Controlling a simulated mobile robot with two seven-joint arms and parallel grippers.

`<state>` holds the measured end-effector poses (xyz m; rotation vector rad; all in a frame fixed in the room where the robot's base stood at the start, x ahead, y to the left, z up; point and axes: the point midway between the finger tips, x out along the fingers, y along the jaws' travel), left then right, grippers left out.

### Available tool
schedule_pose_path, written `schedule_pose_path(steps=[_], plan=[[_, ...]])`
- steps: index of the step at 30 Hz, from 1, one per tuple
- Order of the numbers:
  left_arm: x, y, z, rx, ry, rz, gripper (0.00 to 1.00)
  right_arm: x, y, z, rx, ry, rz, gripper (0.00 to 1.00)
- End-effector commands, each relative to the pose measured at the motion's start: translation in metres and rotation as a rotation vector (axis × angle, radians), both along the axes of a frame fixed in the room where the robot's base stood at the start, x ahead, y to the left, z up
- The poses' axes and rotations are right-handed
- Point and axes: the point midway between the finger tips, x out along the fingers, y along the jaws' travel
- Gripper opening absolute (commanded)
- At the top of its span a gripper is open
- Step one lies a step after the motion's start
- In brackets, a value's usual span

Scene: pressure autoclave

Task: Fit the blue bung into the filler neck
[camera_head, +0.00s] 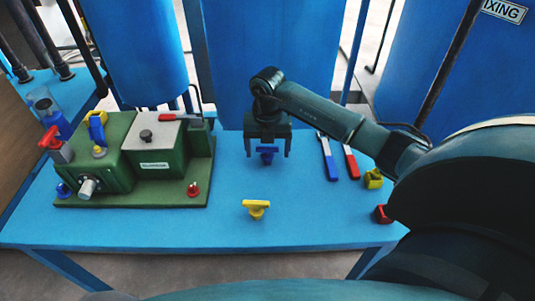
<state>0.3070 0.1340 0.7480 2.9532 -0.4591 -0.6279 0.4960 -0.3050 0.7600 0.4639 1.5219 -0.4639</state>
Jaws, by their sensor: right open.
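The blue bung (267,152) is on the blue table, right of the green autoclave unit (150,187). My right gripper (267,154) points down over the bung, open, with one finger on each side of it. Gaps show between the fingers and the bung, and I cannot tell whether the palm touches it. The green unit carries several fittings, including a grey stub (88,187) at its front left. I cannot tell which fitting is the filler neck. My left gripper is out of view.
A yellow bung-like piece (256,207) stands nearer the front edge of the table (300,225). Blue-handled (330,162) and red-handled (351,163) tools lie to the right, near a yellow block (373,178) and a red piece (382,214). Large blue tanks stand behind.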

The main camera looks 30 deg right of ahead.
Motion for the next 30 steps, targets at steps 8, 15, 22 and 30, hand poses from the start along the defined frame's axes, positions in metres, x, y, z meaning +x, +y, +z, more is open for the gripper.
schedule_pose_path(steps=[8, 15, 22, 30], plan=[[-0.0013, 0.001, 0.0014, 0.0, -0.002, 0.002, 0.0, 0.0004, -0.0001, -0.0052, 0.0, -0.002, 0.0, 0.78], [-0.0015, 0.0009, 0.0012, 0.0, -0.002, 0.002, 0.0, 0.0003, -0.0002, -0.005, -0.001, -0.002, 0.0, 0.59], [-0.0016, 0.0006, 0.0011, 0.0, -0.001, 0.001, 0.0, 0.0003, -0.0003, -0.0049, -0.001, -0.002, 0.0, 0.4], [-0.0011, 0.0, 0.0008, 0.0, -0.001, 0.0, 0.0, 0.0004, -0.0003, -0.0046, 0.0, -0.002, 0.0, 0.3]])
